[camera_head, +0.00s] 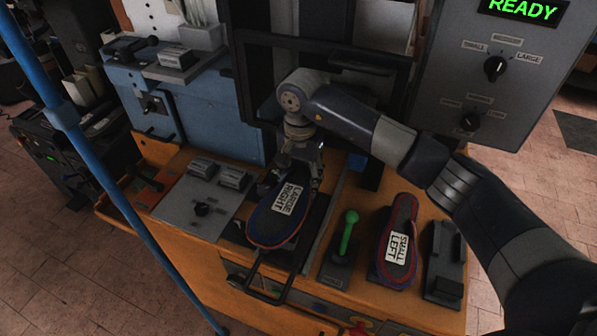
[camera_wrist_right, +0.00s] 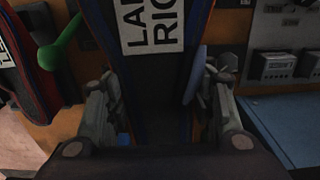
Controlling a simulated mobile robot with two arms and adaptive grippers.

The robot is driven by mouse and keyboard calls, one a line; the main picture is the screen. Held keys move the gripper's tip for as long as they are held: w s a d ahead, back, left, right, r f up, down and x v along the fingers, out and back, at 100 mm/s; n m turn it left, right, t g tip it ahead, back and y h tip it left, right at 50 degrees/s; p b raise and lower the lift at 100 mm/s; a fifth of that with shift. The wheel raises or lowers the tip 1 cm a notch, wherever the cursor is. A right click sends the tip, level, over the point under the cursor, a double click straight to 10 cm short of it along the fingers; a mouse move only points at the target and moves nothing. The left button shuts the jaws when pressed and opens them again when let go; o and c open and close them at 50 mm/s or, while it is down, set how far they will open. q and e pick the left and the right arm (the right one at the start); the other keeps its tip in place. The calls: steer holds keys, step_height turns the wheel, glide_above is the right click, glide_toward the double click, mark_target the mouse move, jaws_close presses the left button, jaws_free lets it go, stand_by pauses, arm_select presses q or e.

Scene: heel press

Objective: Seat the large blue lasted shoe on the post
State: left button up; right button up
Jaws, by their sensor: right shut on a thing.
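The large lasted shoe (camera_head: 264,224) is dark with a blue and red rim and a white "LARGE RIGHT" label. My right gripper (camera_head: 301,168) is shut on its far end, below the press frame. In the right wrist view the shoe (camera_wrist_right: 152,75) runs between the two fingers of my gripper (camera_wrist_right: 157,105), with its label at the top. The shoe is over a dark carriage with a front handle (camera_head: 262,290). The post cannot be made out; the shoe and gripper hide what is underneath, so I cannot tell whether they touch. My left gripper is out of view.
A red-rimmed "SMALL LEFT" shoe (camera_head: 396,248) lies to the right on the orange bench, beside a green-knobbed lever (camera_head: 347,232). A grey control plate (camera_head: 200,205) is to the left. The black press frame (camera_head: 243,85) rises around my wrist. The display (camera_head: 522,10) reads READY.

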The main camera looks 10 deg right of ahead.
steer(key=shift+s+f, duration=0.1)
steer(key=shift+f, duration=0.55)
steer(key=shift+f+b, duration=1.05)
steer(key=shift+b, duration=0.15)
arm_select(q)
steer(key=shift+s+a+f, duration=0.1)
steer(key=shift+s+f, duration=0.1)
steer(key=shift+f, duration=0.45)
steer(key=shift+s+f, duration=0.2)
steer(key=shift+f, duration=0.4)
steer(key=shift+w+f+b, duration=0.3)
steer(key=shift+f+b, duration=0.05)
arm_select(e)
steer(key=shift+f, duration=0.3)
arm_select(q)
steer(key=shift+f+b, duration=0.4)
arm_select(e)
steer(key=shift+f, duration=0.3)
steer(key=o, duration=1.3)
steer(key=shift+o, duration=0.4)
